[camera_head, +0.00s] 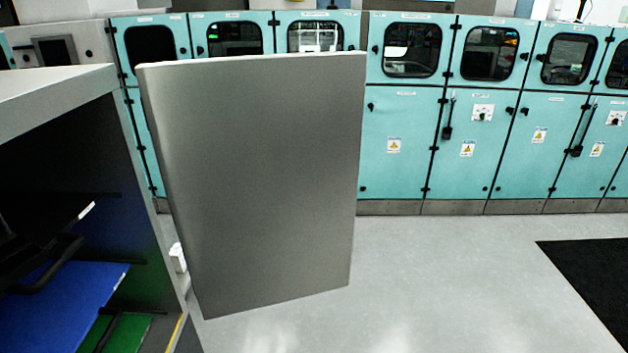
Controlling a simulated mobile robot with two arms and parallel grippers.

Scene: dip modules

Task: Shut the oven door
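The oven door (262,185) is a large flat grey panel. It stands upright and wide open, hinged beside the oven body and swung out to the right. The oven (50,88) fills the left side with its pale top and dark open interior. Inside it are a blue panel (62,312), a green panel (128,334) and dark rack-like parts. No handle shows on the visible face of the door. Neither of my grippers is in view.
A row of teal cabinets (402,150) with small windows and warning labels runs along the back. Pale floor (440,290) lies open right of the door. A black mat (600,275) lies at the right. A small white object (178,258) shows beside the door's left edge.

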